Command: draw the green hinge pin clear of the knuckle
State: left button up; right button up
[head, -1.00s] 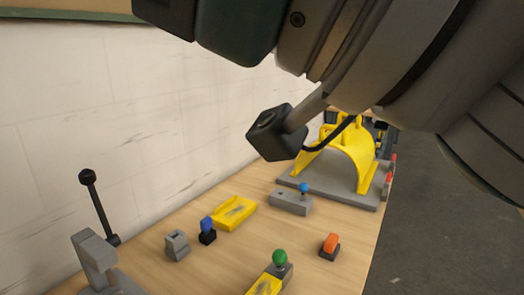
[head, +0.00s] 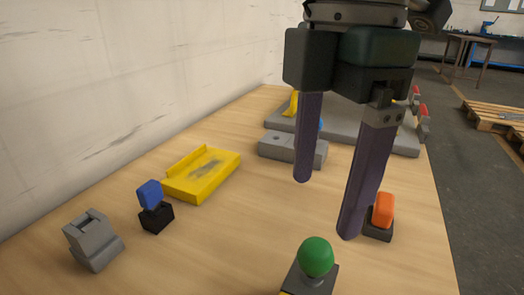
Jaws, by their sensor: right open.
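The green hinge pin (head: 316,257) shows as a round green knob at the bottom edge of the head view. It sits on a dark grey block, which looks like the knuckle (head: 296,279). The lower part of the knuckle is cut off by the frame, and the pin's shaft is mostly hidden under the knob. My right gripper (head: 326,209) is open and empty, fingers pointing down, above and beyond the green knob in the picture. Its fingers are apart from the knob. My left gripper is not in view.
An orange-topped block (head: 383,211) stands close to the right finger. A grey block (head: 280,148), a yellow tray (head: 221,178), a blue-topped block (head: 151,195) and a grey clevis-like block (head: 93,241) stand on the table. A wall runs along the left.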

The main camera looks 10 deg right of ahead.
aim_at(320, 244)
jog(key=shift+w+d+f, duration=0.25)
jog(key=shift+w+d, duration=0.05)
jog(key=shift+d, duration=0.05)
jog(key=shift+f, duration=0.3)
jog(key=f, duration=0.9)
jog(key=shift+s+b, duration=0.2)
jog(key=shift+b, duration=0.1)
grip_shut()
